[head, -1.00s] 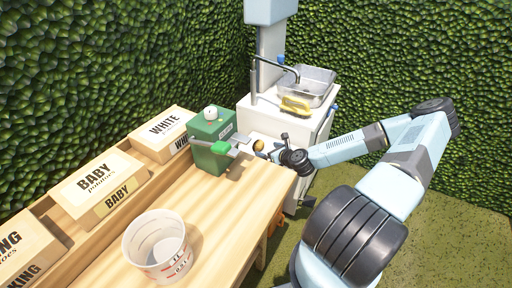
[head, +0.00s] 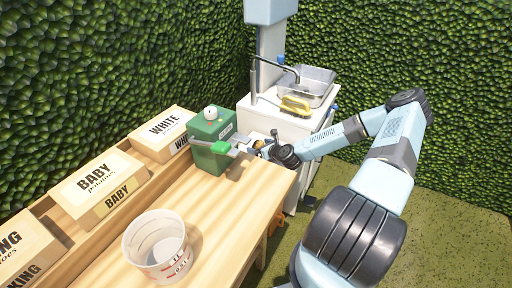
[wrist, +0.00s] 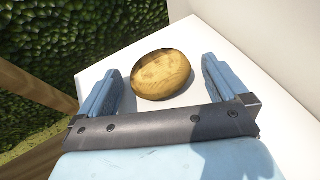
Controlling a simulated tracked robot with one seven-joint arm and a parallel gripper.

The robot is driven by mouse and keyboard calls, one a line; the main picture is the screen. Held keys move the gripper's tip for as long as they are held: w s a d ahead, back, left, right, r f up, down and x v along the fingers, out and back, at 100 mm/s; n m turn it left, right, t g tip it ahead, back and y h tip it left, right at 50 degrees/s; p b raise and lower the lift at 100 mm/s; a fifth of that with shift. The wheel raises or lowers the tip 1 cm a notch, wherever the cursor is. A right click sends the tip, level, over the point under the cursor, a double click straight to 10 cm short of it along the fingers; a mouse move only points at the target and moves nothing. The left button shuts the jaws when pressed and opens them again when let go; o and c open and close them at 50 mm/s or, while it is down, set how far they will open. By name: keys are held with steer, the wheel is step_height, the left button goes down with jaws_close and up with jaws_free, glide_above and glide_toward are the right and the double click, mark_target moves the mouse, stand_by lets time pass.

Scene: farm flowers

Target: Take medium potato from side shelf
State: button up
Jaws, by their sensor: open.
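The potato (wrist: 162,75) is brown and oval. It lies on the white side shelf (wrist: 205,40) in the wrist view. My gripper (wrist: 160,85) is open, with one blue finger on each side of the potato and gaps between them and it. In the head view the potato (head: 259,144) is small and partly hidden at my gripper (head: 262,149), beyond the wooden table's far right corner.
A green machine (head: 212,145) with a metal tray stands on the wooden table (head: 200,205), close to my gripper's left. A white bucket (head: 157,245) and labelled potato boxes (head: 98,188) are also there. Behind is a white sink unit (head: 290,122) with a yellow brush (head: 295,106).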

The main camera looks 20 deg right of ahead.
steer(key=shift+c, duration=0.5)
steer(key=c, duration=1)
steer(key=shift+r, duration=0.15)
